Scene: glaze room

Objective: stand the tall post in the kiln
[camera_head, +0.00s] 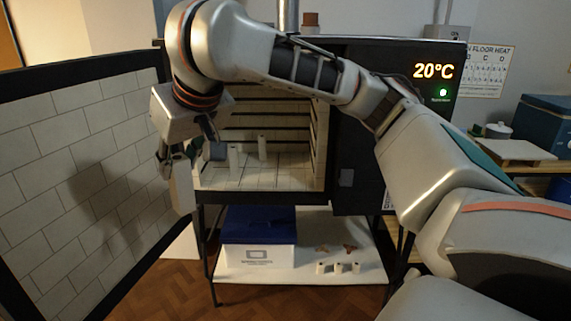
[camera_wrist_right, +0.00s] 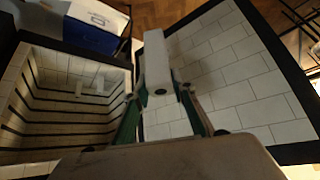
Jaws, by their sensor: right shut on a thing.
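My right gripper (camera_head: 180,158) is shut on the tall post (camera_head: 181,192), a pale square-sided piece that hangs roughly upright below it. In the right wrist view the tall post (camera_wrist_right: 157,68) sits between the two fingers (camera_wrist_right: 158,92). The open kiln (camera_head: 320,150) is to the right of the gripper, and the post is in front of its left edge, apart from the kiln floor (camera_head: 275,178). Two shorter pale posts, one at left (camera_head: 233,158) and one at right (camera_head: 262,148), stand on that floor. My left gripper is not in view.
The kiln door (camera_head: 80,165) stands open at left, close to the held post. Under the kiln, a shelf (camera_head: 300,275) bears a blue-lidded box (camera_head: 258,252) and several small pieces (camera_head: 339,267). The front right of the kiln floor is clear.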

